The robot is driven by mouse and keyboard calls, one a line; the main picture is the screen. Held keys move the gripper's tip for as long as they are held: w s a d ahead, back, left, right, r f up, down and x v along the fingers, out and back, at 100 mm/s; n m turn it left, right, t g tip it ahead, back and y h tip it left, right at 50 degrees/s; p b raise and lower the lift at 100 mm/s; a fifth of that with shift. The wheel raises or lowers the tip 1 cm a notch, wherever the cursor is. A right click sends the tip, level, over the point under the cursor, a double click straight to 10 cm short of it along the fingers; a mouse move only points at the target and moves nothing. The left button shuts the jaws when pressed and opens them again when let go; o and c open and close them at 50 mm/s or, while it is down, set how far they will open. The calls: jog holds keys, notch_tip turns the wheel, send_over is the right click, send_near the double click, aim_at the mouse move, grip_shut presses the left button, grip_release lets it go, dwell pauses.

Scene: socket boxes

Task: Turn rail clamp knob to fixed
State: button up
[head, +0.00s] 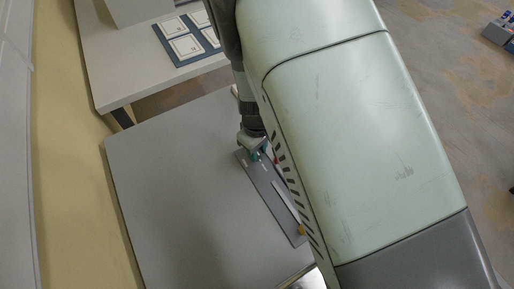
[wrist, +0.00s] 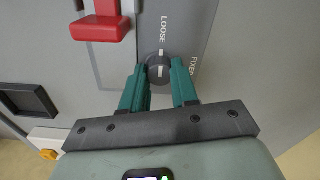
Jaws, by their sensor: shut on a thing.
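The rail clamp knob (wrist: 158,68) is a small dark round knob with a white mark, on a grey panel (wrist: 183,20). The word LOOSE is printed above it and FIXED to its right in the wrist view. In the head view my gripper (head: 256,153) is at the panel's far end (head: 262,178), and the knob is hidden there.
A red lever (wrist: 100,28) stands close to the upper left of the knob in the wrist view. A dark rectangular frame (wrist: 28,106) and a yellow knob (wrist: 48,154) are at left. The grey table (head: 180,190) is bare left of the panel.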

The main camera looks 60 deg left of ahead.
jog(key=shift+m, duration=0.4)
grip_shut()
jog(key=m, duration=0.8)
jog(key=shift+m, duration=0.3)
jog(key=m, duration=0.4)
jog(key=shift+m, duration=2.2)
jog(key=o, duration=1)
grip_release()
